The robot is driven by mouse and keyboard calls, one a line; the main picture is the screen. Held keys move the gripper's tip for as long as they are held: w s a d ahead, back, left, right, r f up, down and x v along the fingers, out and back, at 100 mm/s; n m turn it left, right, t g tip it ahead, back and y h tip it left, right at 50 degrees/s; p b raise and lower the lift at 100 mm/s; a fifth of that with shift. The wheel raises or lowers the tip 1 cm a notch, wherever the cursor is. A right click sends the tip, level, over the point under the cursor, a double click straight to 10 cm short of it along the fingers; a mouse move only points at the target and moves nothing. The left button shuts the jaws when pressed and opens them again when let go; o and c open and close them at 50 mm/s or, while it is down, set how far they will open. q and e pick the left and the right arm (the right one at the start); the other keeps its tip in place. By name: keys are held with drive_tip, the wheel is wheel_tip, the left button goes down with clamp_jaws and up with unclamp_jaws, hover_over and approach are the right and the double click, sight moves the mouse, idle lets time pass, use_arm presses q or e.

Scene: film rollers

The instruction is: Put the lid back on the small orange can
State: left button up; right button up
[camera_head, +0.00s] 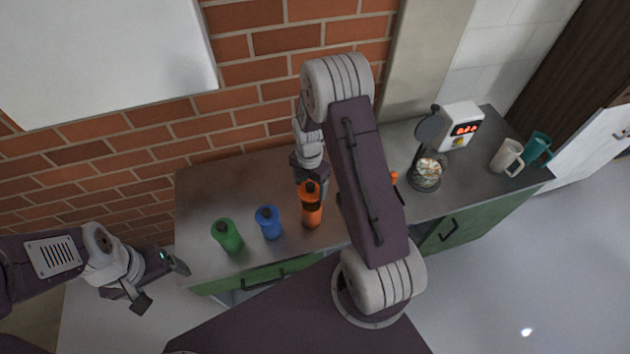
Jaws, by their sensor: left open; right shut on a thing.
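The orange can (313,219) stands on the grey counter, near its front edge, with a dark band or opening at its upper end. An orange lid with a dark centre (309,187) shows just above that dark part. My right gripper (308,181) comes down from behind and is shut on the lid. It is hard to tell whether the lid touches the can. My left gripper (160,283) is open and empty, off the left front of the counter. My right arm hides part of the counter to the right of the can.
A blue can (268,226) and a green can (228,240) stand left of the orange can. A small orange item (394,177) peeks out behind my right arm. A glass container (427,173), white device (461,125), white mug (507,157) and teal cup (536,147) stand right.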

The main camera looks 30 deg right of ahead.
drive_tip(key=shift+w+f, duration=0.1)
drive_tip(key=shift+f, duration=0.25)
drive_tip(key=shift+f+b, duration=0.25)
drive_tip(key=shift+b, duration=0.25)
drive_tip(key=f+b, duration=0.4)
drive_tip(key=f, duration=0.1)
drive_tip(key=shift+s, duration=0.2)
drive_tip(key=shift+s, duration=0.1)
idle(0.5)
drive_tip(key=shift+f, duration=0.15)
idle(0.9)
drive_tip(key=o, duration=1.4)
